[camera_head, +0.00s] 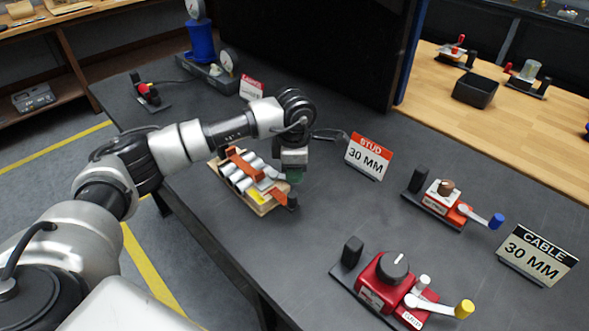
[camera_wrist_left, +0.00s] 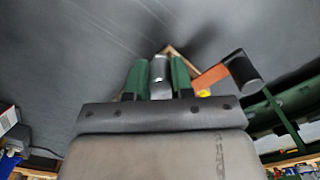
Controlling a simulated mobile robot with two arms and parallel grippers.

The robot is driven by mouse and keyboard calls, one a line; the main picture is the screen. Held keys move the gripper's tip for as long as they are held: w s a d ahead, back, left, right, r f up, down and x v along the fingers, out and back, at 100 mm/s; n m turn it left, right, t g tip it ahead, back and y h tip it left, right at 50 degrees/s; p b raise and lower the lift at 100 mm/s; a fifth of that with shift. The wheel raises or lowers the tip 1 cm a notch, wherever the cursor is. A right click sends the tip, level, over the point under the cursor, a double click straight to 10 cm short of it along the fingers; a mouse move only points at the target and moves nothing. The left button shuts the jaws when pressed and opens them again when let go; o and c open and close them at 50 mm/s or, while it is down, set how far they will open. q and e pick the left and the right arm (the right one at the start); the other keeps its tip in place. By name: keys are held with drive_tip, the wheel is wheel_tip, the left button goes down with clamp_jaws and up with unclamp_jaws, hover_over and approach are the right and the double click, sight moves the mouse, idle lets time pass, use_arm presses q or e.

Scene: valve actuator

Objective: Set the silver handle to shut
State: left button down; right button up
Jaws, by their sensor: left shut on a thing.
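My left gripper (camera_head: 294,177) is at the right end of a wooden-based valve unit (camera_head: 262,208) with several silver and orange parts on it. In the left wrist view its two green fingers (camera_wrist_left: 159,80) are closed on a silver handle (camera_wrist_left: 160,68), which stands between them. An orange lever (camera_wrist_left: 211,76) with a black grip (camera_wrist_left: 244,68) is just right of the fingers, apart from them. In the head view the gripper hides the held handle. My right gripper is not in view.
A red "STUD 30 MM" sign (camera_head: 368,157) stands right of my gripper. A device with a blue-knobbed lever (camera_head: 480,215) and a red one with a yellow-knobbed lever (camera_head: 432,304) are farther right. Bare dark tabletop (camera_head: 325,225) lies between.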

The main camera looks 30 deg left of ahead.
use_arm(q)
drive_tip(key=c, duration=1)
unclamp_jaws()
drive_tip(key=shift+r, duration=0.1)
wheel_tip(320, 180, up, 11)
drive_tip(key=shift+f+b, duration=0.15)
drive_tip(key=shift+b, duration=0.65)
